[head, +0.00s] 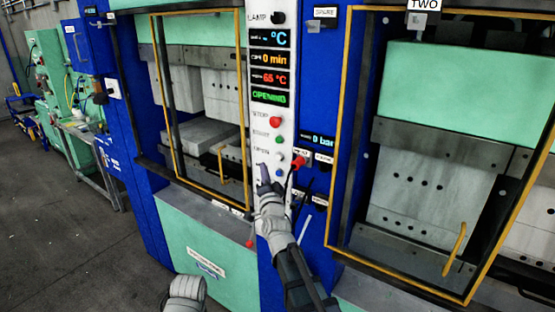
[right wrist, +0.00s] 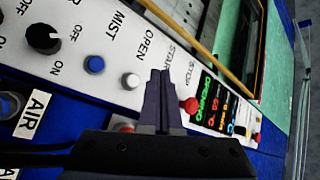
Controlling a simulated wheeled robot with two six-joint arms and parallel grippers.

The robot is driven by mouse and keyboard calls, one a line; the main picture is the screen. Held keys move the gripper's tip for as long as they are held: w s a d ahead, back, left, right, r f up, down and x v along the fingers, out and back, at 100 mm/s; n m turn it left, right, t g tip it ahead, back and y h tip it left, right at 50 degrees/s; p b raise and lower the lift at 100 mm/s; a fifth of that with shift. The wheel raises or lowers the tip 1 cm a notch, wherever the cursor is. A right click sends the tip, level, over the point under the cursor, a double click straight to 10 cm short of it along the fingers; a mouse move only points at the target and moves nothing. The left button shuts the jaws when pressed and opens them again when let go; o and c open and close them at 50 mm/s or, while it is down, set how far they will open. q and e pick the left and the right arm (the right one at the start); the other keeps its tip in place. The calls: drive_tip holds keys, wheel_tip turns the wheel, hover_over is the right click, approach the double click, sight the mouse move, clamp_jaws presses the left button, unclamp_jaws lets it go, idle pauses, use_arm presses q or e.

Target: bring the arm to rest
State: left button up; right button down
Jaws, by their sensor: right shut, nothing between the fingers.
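My right gripper (head: 264,174) is shut and empty, in front of the lower part of the white control panel (head: 262,129). In the right wrist view its closed fingers (right wrist: 158,76) point at the panel, between the white OPEN button (right wrist: 131,81) and the red STOP button (right wrist: 190,104). The fingers cover part of the panel near the START label. Whether they touch it cannot be told. The panel's green display reads OPENING (head: 269,97). A pale link of my own body (head: 186,294) shows at the bottom edge; my left gripper is not seen.
A press with a yellow-edged door frame (head: 241,85) stands left of the panel. Press TWO (head: 424,190) stands to the right, with a yellow handle (head: 454,250). A red knob (head: 299,162) sticks out right beside my gripper. Open floor (head: 70,240) lies at the left.

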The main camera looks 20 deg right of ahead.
idle(0.3)
drive_tip(key=s+a+f+n+g+y+b, duration=0.25)
drive_tip(key=s+a+f+n+g, duration=0.2)
drive_tip(key=a+f, duration=0.5)
drive_tip(key=s+a+f+n+g+y+b, duration=0.2)
drive_tip(key=s+a+f+n+g+y, duration=0.25)
drive_tip(key=f, duration=0.75)
drive_tip(key=s+f+n+g+h+b, duration=0.1)
drive_tip(key=s+f+g, duration=0.3)
drive_tip(key=s, duration=0.4)
drive_tip(key=s+a+f+n+g+h+b, duration=0.1)
drive_tip(key=s+f+n+g, duration=0.3)
drive_tip(key=s, duration=0.4)
drive_tip(key=s+a+f+n+g+h+b, duration=0.1)
drive_tip(key=s+f+n+g+h+b, duration=0.1)
drive_tip(key=s+f, duration=0.4)
drive_tip(key=s+n+g+h, duration=0.1)
drive_tip(key=s, duration=0.2)
drive_tip(key=shift+f+g+h, duration=0.15)
drive_tip(key=shift+g+h, duration=0.15)
drive_tip(key=shift+g, duration=0.1)
